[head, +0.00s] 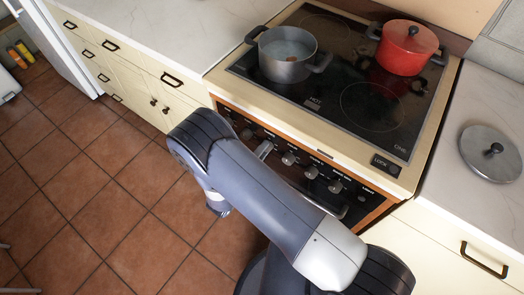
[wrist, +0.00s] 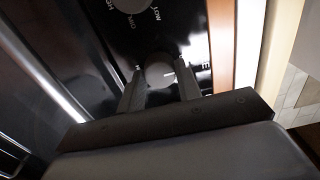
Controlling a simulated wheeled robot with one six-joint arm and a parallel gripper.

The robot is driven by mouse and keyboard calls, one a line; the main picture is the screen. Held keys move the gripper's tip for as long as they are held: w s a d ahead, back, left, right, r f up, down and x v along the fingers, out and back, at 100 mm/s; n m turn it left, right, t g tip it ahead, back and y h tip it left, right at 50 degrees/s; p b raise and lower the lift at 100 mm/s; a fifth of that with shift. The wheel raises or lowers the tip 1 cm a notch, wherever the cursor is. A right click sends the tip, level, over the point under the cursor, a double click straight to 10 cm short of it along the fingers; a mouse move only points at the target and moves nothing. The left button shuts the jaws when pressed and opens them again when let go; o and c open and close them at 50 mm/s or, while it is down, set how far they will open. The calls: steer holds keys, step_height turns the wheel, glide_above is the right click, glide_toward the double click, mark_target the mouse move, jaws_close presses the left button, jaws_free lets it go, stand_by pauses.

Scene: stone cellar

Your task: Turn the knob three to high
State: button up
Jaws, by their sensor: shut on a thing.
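The stove's dark front panel (head: 328,200) carries a row of round grey knobs, with three clear in the head view: one at the left (head: 289,158), a middle one (head: 312,172) and a right one (head: 335,186). In the wrist view, the two fingers of my gripper (wrist: 160,78) stand on either side of a round knob (wrist: 158,70) and are shut on it. A short white mark shows on this knob's face. Its number cannot be read. In the head view my arm hides most of the gripper and part of the panel.
A grey pot (head: 285,68) with liquid and a red lidded pot (head: 405,48) stand on the black cooktop (head: 335,80). A metal lid (head: 490,152) lies on the right counter (head: 480,100). Another knob (wrist: 130,3) is near the gripped one. The tiled floor (head: 110,210) at left is clear.

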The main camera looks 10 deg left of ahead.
steer(key=c, duration=0.4)
steer(key=shift+o, duration=0.2)
